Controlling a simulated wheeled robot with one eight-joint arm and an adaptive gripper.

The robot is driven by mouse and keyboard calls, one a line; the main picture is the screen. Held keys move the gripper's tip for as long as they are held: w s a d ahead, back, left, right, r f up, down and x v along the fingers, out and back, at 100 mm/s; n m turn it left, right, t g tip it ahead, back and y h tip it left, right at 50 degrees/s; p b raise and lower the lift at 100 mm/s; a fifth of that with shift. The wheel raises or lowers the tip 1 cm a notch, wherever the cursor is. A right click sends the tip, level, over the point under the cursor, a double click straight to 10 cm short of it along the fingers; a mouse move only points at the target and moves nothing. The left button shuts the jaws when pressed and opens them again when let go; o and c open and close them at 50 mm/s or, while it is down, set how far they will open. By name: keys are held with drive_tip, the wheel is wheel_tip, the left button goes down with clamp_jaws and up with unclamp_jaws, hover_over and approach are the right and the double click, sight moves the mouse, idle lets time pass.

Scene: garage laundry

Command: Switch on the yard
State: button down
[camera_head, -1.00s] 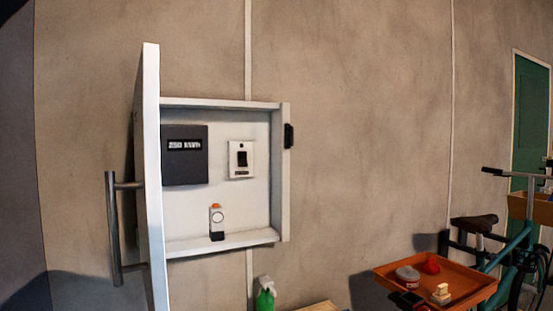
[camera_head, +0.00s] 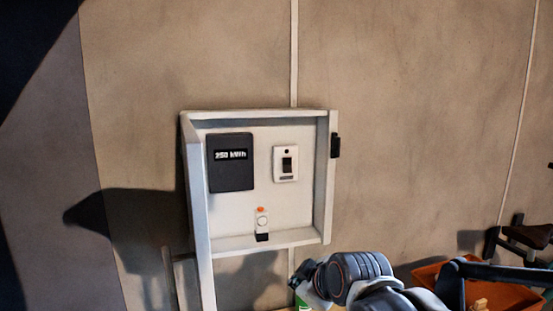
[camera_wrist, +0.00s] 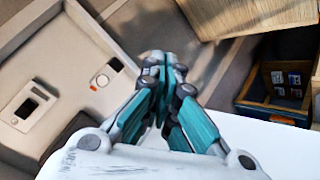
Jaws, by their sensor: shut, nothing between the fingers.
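A wall cabinet (camera_head: 327,190) stands open in the head view. Inside are a dark meter (camera_head: 231,163) reading 250 kWh, a white plate with a black rocker switch (camera_head: 287,164), and a small round-faced device with an orange top (camera_head: 262,222) at the bottom. The switch (camera_wrist: 28,108) and the device (camera_wrist: 104,75) also show at left in the wrist view. My gripper (camera_wrist: 165,62) is shut and empty, apart from both. In the head view my arm's end is below and right of the cabinet; its fingertips are not clear there.
The open cabinet door (camera_head: 200,235) is at the cabinet's left. An orange tray (camera_head: 515,297) stands at lower right, partly behind my arm. A wooden box (camera_wrist: 275,85) and a wooden board (camera_wrist: 245,15) show in the wrist view. The wall right of the cabinet is clear.

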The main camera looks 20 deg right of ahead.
drive_tip(key=w+d+r+n+t+p, duration=0.1)
drive_tip(key=w+d+r+n+p, duration=0.2)
drive_tip(key=w+r+n+p, duration=0.2)
drive_tip(key=w+d+r+n+t+p, duration=0.2)
drive_tip(key=w+r+p, duration=1)
drive_tip(key=r+p, duration=0.6)
drive_tip(key=d+n, duration=0.1)
drive_tip(key=n, duration=0.1)
drive_tip(key=shift+n+h, duration=0.4)
drive_tip(key=shift+f, duration=0.15)
